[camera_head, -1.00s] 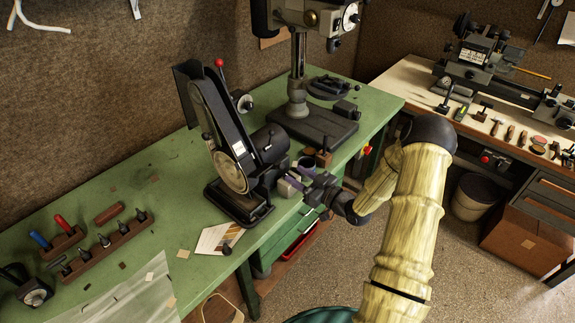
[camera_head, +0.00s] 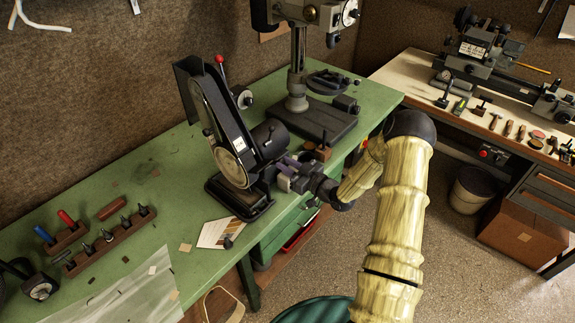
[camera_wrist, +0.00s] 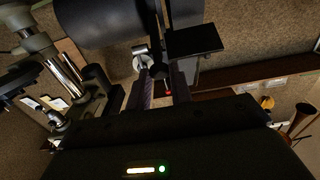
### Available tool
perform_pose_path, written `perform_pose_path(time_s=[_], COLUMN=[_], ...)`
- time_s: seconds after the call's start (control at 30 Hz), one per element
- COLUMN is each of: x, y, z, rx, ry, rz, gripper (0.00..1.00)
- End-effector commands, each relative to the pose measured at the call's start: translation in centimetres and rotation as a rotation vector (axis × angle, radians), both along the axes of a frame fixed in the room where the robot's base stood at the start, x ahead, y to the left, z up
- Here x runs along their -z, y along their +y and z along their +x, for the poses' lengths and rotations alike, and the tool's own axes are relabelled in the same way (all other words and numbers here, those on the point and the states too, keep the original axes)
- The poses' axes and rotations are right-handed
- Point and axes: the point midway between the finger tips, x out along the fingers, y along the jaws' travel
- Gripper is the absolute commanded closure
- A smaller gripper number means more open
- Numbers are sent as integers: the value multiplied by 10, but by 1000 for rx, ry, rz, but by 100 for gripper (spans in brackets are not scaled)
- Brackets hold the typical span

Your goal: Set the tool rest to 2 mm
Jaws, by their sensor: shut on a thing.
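The black belt sander (camera_head: 222,130) stands upright on the green bench, with its pale round disc facing me. Its small dark tool rest (camera_head: 262,188) is at the lower right of the disc; in the wrist view a flat black plate (camera_wrist: 195,40) shows beside the fingers. My gripper (camera_head: 287,174) is at the right side of the rest, its purplish fingers (camera_wrist: 162,88) reaching toward the machine. It is shut on a part at the rest; the exact held part is hard to make out. The gap between rest and belt is too small to read.
A drill press (camera_head: 300,105) stands behind, to the right. A printed card (camera_head: 220,232) lies in front of the sander. A wooden tool rack (camera_head: 108,240) is at the left. A lathe (camera_head: 485,70) is on the far bench.

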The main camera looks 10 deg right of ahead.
Motion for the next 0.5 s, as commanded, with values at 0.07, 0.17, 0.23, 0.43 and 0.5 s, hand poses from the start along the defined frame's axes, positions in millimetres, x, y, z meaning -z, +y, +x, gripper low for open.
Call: perform_pose_path(time_s=[0.07,0.17,0.23,0.43,0.5], x=[1,5,9,14,13], y=[0,1,4,9,10], z=[1,4,7,16,17], rx=[2,2,2,3,3], ry=[-1,-2,-2,-3,-3], rz=[-1,-1,-1,-2,-2], gripper=[100,100,100,100,100])
